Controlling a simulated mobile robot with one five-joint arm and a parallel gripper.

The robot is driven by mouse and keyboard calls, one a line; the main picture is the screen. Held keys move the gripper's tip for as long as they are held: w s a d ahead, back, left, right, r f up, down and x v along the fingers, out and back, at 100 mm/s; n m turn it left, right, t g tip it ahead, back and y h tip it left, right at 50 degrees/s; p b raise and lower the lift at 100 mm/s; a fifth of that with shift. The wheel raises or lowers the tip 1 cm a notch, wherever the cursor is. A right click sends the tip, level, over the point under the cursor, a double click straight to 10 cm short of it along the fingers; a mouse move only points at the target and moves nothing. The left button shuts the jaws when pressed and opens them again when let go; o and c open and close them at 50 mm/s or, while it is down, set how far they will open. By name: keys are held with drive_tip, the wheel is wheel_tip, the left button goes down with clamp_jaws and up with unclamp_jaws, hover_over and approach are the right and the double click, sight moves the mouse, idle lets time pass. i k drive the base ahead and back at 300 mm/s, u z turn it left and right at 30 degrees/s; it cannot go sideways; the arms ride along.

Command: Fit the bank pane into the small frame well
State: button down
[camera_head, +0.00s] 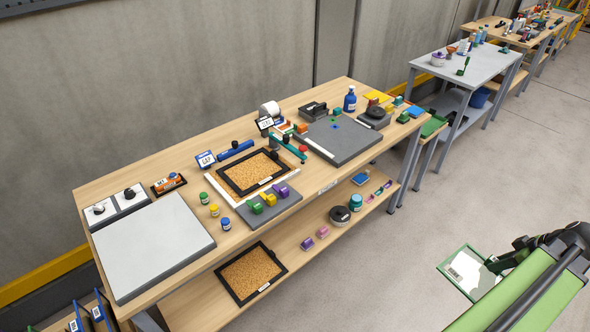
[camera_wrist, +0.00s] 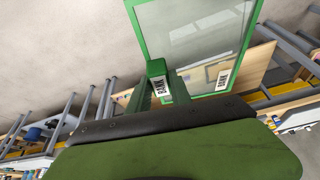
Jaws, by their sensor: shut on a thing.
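The bank pane (camera_head: 463,271) is a clear sheet with a green rim and a white label, at the lower right in the head view. In the wrist view the bank pane (camera_wrist: 192,42) extends beyond my fingers, with a "BANK" label near its lower right. My gripper (camera_wrist: 161,88) is shut on a green block at the pane's edge, also labelled "BANK". In the head view my gripper (camera_head: 497,264) holds it over the floor, away from the bench. A black frame with a tan, grainy inside (camera_head: 231,184) lies on the bench; I cannot tell whether it is the small frame well.
A similar black frame (camera_head: 237,295) lies on the lower shelf. The wooden bench (camera_head: 140,177) also carries a pale board (camera_head: 150,245), a dark grey slab (camera_head: 352,146), small jars and coloured clips. A grey table (camera_head: 463,67) stands behind at the right. Open floor lies between bench and arm.

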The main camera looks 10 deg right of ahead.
sight(253, 171)
drive_tip(key=k, duration=0.55)
drive_tip(key=u, duration=0.35)
drive_tip(key=i, duration=1.65)
drive_tip(key=z, duration=0.3)
